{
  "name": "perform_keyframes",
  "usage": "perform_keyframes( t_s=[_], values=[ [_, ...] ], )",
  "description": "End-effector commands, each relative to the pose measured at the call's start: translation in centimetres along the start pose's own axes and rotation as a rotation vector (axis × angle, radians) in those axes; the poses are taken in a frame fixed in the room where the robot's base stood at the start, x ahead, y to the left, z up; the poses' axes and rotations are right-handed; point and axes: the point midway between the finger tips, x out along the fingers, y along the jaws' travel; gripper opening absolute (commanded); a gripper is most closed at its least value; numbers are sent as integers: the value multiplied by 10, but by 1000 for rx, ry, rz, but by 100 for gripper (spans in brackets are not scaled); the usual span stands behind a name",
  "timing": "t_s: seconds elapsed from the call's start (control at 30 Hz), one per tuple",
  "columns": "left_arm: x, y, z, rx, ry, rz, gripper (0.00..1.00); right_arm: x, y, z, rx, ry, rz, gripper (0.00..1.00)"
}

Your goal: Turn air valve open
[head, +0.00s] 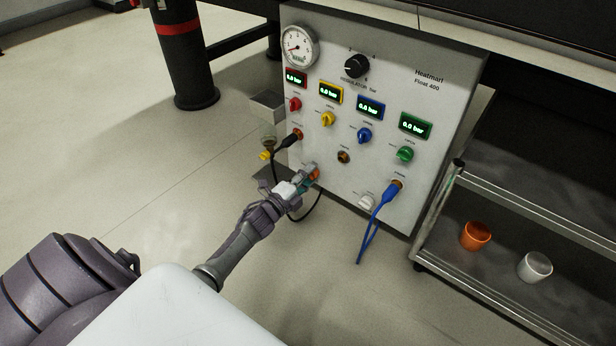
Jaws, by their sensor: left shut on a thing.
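The grey control panel (440,110) stands upright in the middle. My left gripper (309,176) reaches in from the lower left to the panel's lower left part. It is shut on a small orange part (316,174) there; the fingers hide most of it, so I cannot tell its shape or how far it is turned. I cannot tell for sure that it is the air valve. A small yellow handle (265,155) sits by the panel's left edge. The round gauge (298,47) is at the panel's top left. My right gripper is not in view.
Red (295,104), yellow (328,118), blue (364,135) and green (405,153) knobs sit under displays reading 0.0 bar. A blue cable (383,206) and a black cable (290,142) hang from the panel. A metal cart (500,207) holding two cups stands right.

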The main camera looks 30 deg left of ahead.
Motion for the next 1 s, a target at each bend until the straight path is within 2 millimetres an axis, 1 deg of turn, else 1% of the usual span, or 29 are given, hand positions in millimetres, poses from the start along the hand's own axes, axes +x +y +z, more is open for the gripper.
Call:
perform_keyframes(
  t_s=[0.3, 0.53, 0.8, 1.0],
  values=[
    [0, 2, -1, 298, 1, 1, 1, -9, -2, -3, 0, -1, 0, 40],
    [-1, 3, -1, 485, 1, 1, 1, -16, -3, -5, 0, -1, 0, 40],
    [-1, 2, -1, 630, 2, 1, 1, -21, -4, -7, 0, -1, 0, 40],
    [-1, 2, -1, 681, 2, 2, 1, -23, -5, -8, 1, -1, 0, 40]
  ],
)
